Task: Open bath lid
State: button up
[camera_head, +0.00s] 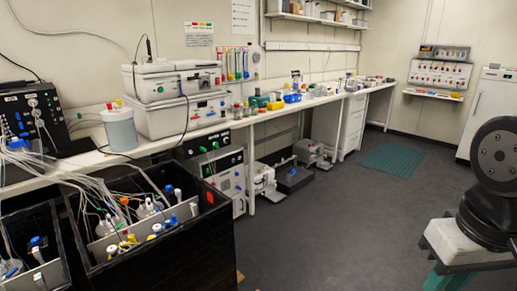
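Two white box-shaped units are stacked on the bench at the left. The upper unit (160,88) has a flat pale top that looks shut, and a small front panel with a green and a red control. The lower unit (160,119) has similar controls. I cannot tell for certain which one is the bath. My gripper is out of view; only a dark, round joint of what looks like my arm shows at the right edge, far from the units.
Black open-topped boxes (190,248) with bottles and tubing stand in front of the bench at left. A white-grey cylindrical container (120,130) is beside the stacked units. The long bench (262,117) holds many small items. The grey floor (335,220) is clear in the middle; a green mat (394,159) lies farther back.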

aim_at(186, 65)
jog(key=z, duration=0.35)
jog(key=i, duration=1.85)
jog(key=u, duration=0.3)
jog(key=i, duration=1.4)
jog(key=u, duration=1)
jog(key=i, duration=0.85)
jog(key=u, duration=0.5)
